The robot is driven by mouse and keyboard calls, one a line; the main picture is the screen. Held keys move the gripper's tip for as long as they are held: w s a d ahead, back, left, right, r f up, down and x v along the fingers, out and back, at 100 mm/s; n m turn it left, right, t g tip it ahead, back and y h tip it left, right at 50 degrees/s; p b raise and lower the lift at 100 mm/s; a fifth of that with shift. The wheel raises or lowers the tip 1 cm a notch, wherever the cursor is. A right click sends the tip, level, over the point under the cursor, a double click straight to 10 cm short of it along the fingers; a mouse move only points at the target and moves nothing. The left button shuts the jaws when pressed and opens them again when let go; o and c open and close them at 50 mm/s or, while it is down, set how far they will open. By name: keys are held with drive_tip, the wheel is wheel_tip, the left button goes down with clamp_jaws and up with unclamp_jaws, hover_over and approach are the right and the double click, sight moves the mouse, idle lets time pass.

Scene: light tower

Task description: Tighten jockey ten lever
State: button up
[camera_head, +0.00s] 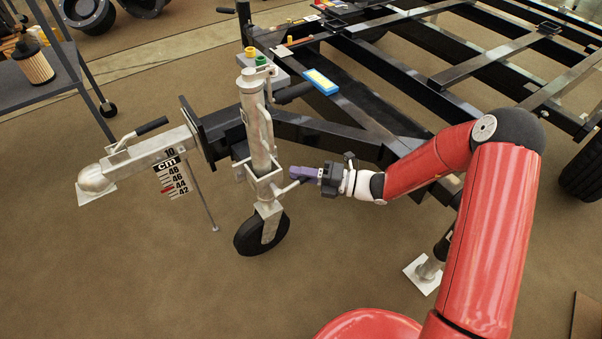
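The jockey wheel's silver post (258,125) stands upright at the black drawbar, with its black wheel (262,236) on the floor below. A clamp bracket (265,188) surrounds the post's lower part. A short metal lever (289,188) sticks out from the bracket to the right. My gripper (293,173), with purple fingers, reaches in from the right beside the lever's outer end. The fingers overlap that end in the picture; I cannot tell whether they touch it or are closed around it.
The coupling head (95,180) and a cm height scale (171,178) are left of the post. A grey cart (50,75) stands upper left. The floor in front is clear.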

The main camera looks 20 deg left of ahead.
clamp_jaws()
